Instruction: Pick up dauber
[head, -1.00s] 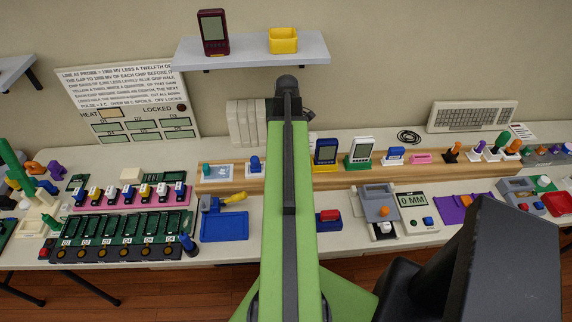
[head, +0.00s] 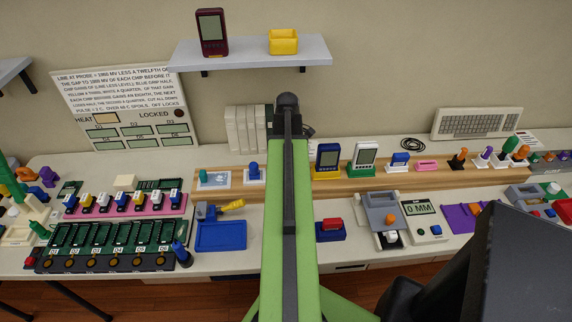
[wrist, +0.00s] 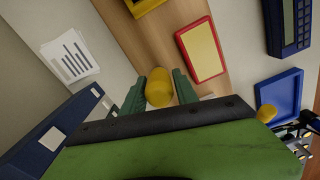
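A yellow rounded cylinder (wrist: 159,88), which looks like the dauber, stands between the two green fingers of my gripper (wrist: 160,92) in the wrist view. The fingers are spread to either side of it, and a narrow gap seems to show on each side. Its lower part is hidden by my gripper body. In the head view my green arm reaches over the table and hides both the gripper and this yellow piece.
A red-framed yellow pad (wrist: 202,50) lies on the wooden strip right of the fingers. A blue tray (wrist: 284,84) and a blue keypad device (wrist: 290,22) are farther right. A white card with bars (wrist: 69,54) and a dark blue object (wrist: 52,134) are left.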

